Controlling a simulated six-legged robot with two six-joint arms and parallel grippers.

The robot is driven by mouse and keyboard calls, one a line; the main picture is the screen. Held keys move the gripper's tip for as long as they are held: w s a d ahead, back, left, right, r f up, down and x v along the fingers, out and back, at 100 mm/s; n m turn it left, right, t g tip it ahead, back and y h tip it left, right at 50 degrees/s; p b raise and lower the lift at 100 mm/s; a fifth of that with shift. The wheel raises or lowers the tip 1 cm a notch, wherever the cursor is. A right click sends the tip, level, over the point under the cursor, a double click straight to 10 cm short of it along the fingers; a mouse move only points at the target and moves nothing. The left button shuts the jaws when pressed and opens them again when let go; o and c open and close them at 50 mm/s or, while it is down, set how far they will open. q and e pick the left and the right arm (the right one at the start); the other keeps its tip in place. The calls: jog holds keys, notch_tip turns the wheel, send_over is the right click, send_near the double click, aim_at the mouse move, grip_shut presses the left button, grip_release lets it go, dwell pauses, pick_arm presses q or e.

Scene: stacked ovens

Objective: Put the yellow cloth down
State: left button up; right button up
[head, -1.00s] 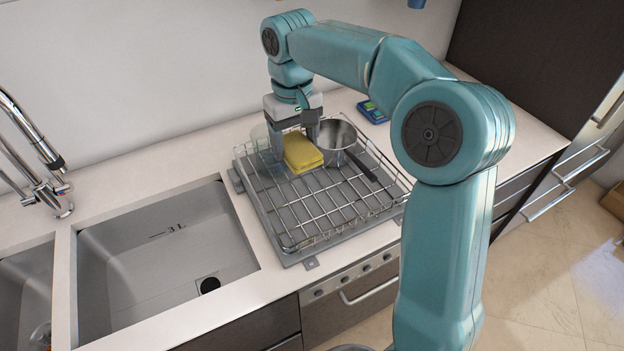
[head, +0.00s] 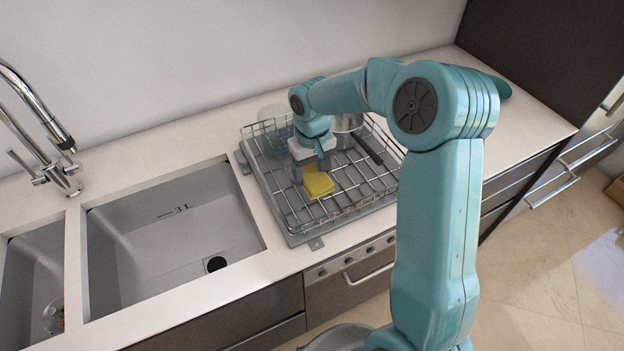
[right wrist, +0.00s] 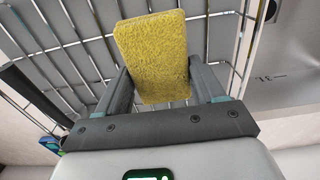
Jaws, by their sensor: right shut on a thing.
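The yellow cloth (head: 318,184) is a thick, folded-looking yellow block in the head view, at the wire dish rack (head: 350,208). My right gripper (head: 304,174) reaches down over the rack and is shut on the cloth. In the right wrist view the cloth (right wrist: 152,52) sits between the two grey fingers (right wrist: 155,85), with the rack's wires behind it. I cannot tell whether the cloth touches the rack's wires. My left gripper is not in view.
A metal pot (head: 346,130) with a dark handle stands in the rack's back right, and a clear glass bowl (head: 275,117) at its back left. A sink (head: 170,225) with a faucet (head: 45,150) lies to the left. The counter behind is mostly clear.

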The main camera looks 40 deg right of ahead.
aim_at(312, 182)
notch_tip(312, 182, down, 4)
jog(key=shift+f, duration=0.2)
jog(key=shift+r, duration=0.1)
jog(key=shift+a, duration=0.1)
jog(key=shift+f, duration=0.25)
jog(key=o, duration=0.9)
jog(key=shift+w, duration=0.1)
jog(key=shift+o, duration=0.2)
jog(key=shift+r, duration=0.1)
